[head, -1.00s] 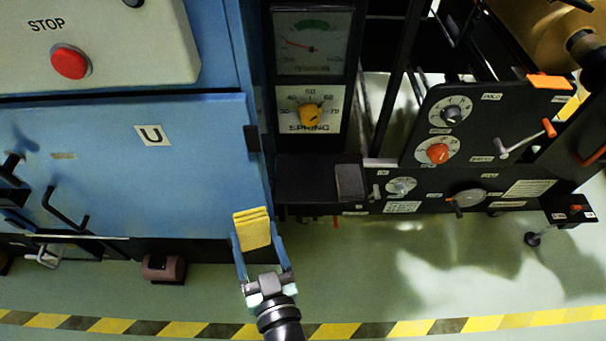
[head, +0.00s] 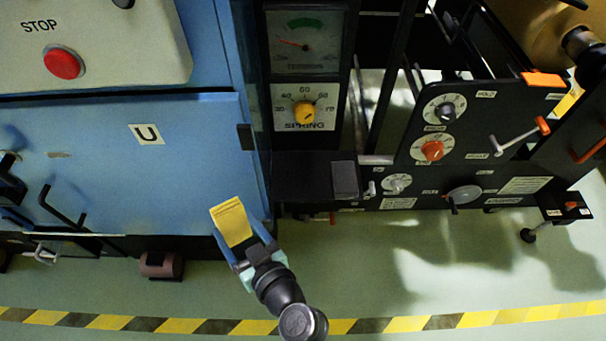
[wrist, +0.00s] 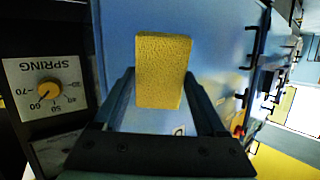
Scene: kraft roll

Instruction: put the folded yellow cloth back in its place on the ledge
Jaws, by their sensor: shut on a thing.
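The folded yellow cloth (head: 231,218) is held between the two blue fingers of my gripper (head: 236,234), in front of the lower edge of the blue cabinet. In the wrist view the cloth (wrist: 162,68) stands as a thick yellow block between the fingers and sticks out past them. My gripper is shut on it. A black ledge (head: 300,182) juts out below the SPRING dial, to the right of and above my gripper in the head view. A dark grey block (head: 345,180) sits at its right end. The rest of its top looks bare.
The blue cabinet door (head: 120,165) fills the left. The SPRING panel (head: 304,106) with a yellow knob rises behind the ledge. A black control panel (head: 440,150) with knobs and a crank stands right. The green floor (head: 400,260) in front is open.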

